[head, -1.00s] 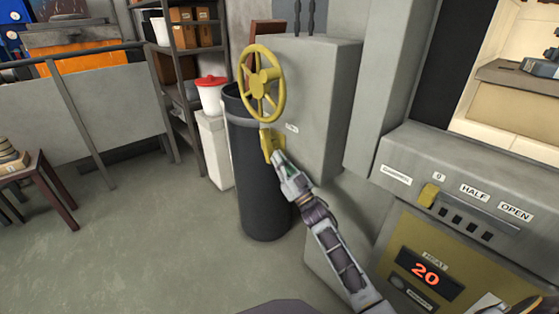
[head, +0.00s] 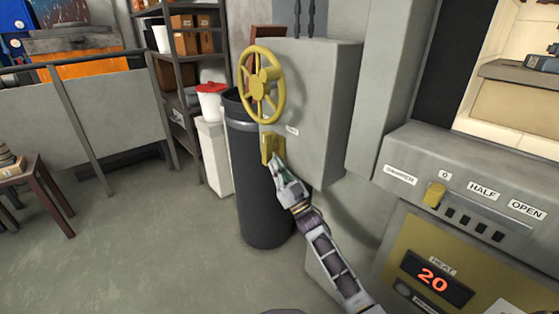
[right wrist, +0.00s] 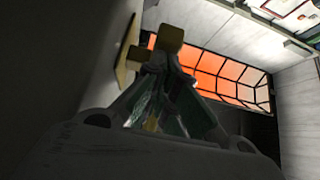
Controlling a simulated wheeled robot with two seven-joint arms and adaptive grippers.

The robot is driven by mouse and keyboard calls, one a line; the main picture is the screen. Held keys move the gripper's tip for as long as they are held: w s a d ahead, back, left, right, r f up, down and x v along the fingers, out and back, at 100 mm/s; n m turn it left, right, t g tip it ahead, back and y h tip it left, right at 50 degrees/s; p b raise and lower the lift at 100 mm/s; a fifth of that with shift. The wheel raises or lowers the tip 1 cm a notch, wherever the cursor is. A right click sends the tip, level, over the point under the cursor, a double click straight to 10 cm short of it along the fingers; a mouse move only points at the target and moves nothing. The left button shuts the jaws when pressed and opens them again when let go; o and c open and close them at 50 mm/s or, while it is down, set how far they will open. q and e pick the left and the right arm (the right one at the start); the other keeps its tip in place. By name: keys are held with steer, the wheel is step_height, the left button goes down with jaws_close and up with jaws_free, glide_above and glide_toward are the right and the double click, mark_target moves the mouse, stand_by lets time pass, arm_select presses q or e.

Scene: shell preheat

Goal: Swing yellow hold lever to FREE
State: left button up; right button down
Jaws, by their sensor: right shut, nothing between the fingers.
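The yellow hold lever (head: 273,148) sits on the side of the grey cabinet, just below the yellow handwheel (head: 259,85). My right gripper (head: 278,163) is at the lever's lower end, with its tips against it or very close. In the right wrist view my right gripper's fingers (right wrist: 168,66) are shut together with nothing between them. A yellow block, which looks like part of the lever (right wrist: 170,38), shows just beyond the tips. I cannot tell whether they touch. No FREE marking is readable; a small white label (head: 292,131) is beside the lever. My left gripper is out of view.
The grey cabinet (head: 325,105) stands behind the lever. A dark cylinder (head: 262,200) stands below the wheel. The furnace panel (head: 440,265) at the right has a damper slider (head: 434,195) and a heat display reading 20. Open floor lies at the left.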

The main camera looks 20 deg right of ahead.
steer(key=shift+w+a+f, duration=0.2)
steer(key=shift+w+f, duration=0.25)
steer(key=shift+w, duration=0.15)
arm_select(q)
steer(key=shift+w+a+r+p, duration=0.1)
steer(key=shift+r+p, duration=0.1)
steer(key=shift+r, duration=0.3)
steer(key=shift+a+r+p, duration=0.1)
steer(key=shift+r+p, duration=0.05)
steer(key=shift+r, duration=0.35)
arm_select(e)
steer(key=shift+w+a+f, duration=0.15)
steer(key=shift+w+f, duration=0.1)
steer(key=shift+w, duration=0.25)
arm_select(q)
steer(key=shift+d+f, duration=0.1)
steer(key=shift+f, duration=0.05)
arm_select(e)
steer(key=shift+s+f, duration=0.15)
